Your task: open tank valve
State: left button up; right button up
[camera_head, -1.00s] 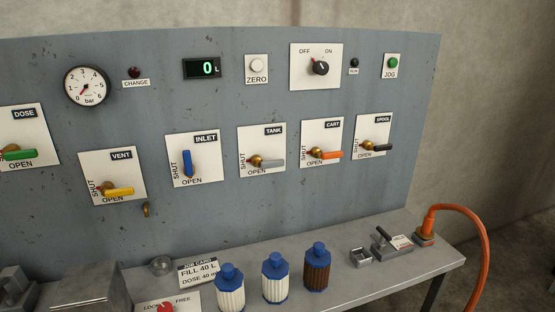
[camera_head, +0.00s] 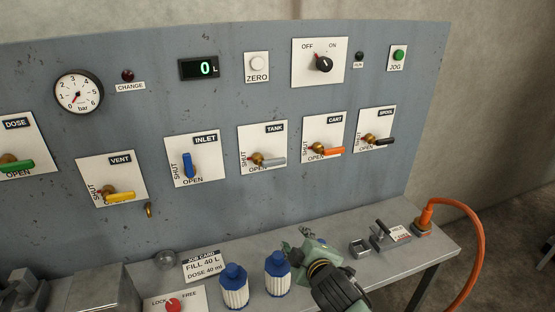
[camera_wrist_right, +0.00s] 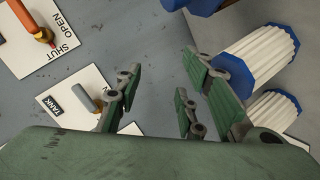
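The tank valve (camera_head: 272,161) is on a white plate marked TANK on the grey panel. Its grey lever points right from a brass hub, with SHUT written up the left side and OPEN along the bottom. The right wrist view shows the lever (camera_wrist_right: 86,98) beyond my fingers, partly covered by them. My right gripper (camera_head: 295,240) is below and in front of the tank plate, over the bench and apart from the lever. In the right wrist view its fingers (camera_wrist_right: 160,92) are spread with nothing between them. My left gripper is not in view.
White bottles with blue caps (camera_head: 277,275) (camera_head: 234,287) stand beside my right gripper. The cart valve (camera_head: 325,151) and inlet valve (camera_head: 188,164) flank the tank valve. A job card (camera_head: 203,267) and a red lock knob (camera_head: 172,304) are at the bench's left. An orange cable (camera_head: 473,225) hangs at right.

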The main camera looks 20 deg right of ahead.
aim_at(278, 163)
jog(key=w+r+n+t, duration=0.1)
jog(key=w+r+n, duration=0.1)
jog(key=w+r, duration=0.2)
jog(key=w+r+n+t+y, duration=0.1)
jog(key=w+r+n+t, duration=0.1)
jog(key=w+r+n, duration=0.1)
jog(key=w+r+n+t, duration=0.2)
jog(key=w+r, duration=0.4)
jog(key=shift+w+y, duration=0.2)
jog(key=shift+y, duration=0.2)
jog(key=shift+w+a+p, duration=0.1)
jog(key=shift+w+p, duration=0.6)
jog(key=shift+w, duration=2.7)
jog(key=shift+f, duration=0.1)
grip_shut()
